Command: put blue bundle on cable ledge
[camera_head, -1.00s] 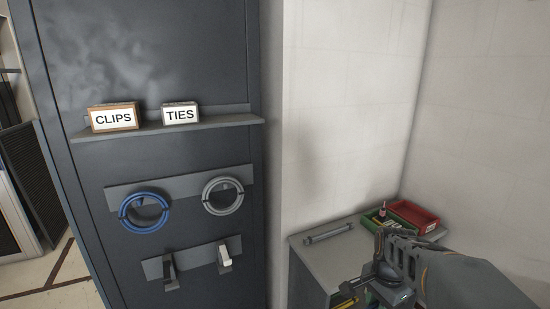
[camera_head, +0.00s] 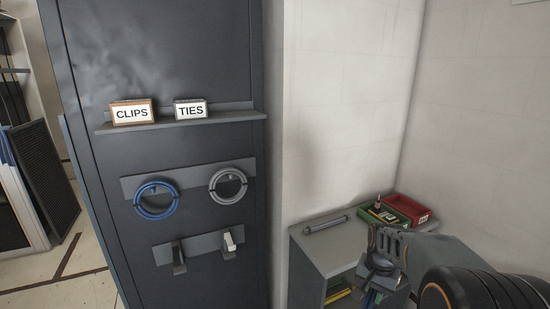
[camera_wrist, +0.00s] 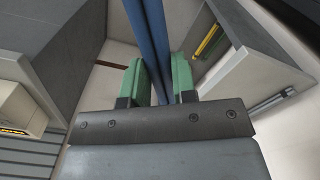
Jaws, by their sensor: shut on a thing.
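The blue bundle (camera_wrist: 155,35) shows in the wrist view as long blue strands running between the two green finger pads of my gripper (camera_wrist: 160,80), which is shut on it. Its far end runs out of the top of that view. In the head view my gripper (camera_head: 378,287) is low on the right, in front of the grey cabinet, and only a little blue shows below it. A narrow grey ledge (camera_head: 150,125) on the dark rack carries a CLIPS box (camera_head: 132,113) and a TIES box (camera_head: 191,109). I cannot tell whether this is the cable ledge.
A blue coil (camera_head: 156,212) and a grey coil (camera_head: 215,198) hang below the ledge, above two hooks (camera_head: 179,262). The grey cabinet (camera_head: 340,248) bears a green bin (camera_head: 372,219) and a red bin (camera_head: 405,206). A white wall (camera_head: 340,100) stands right of the rack.

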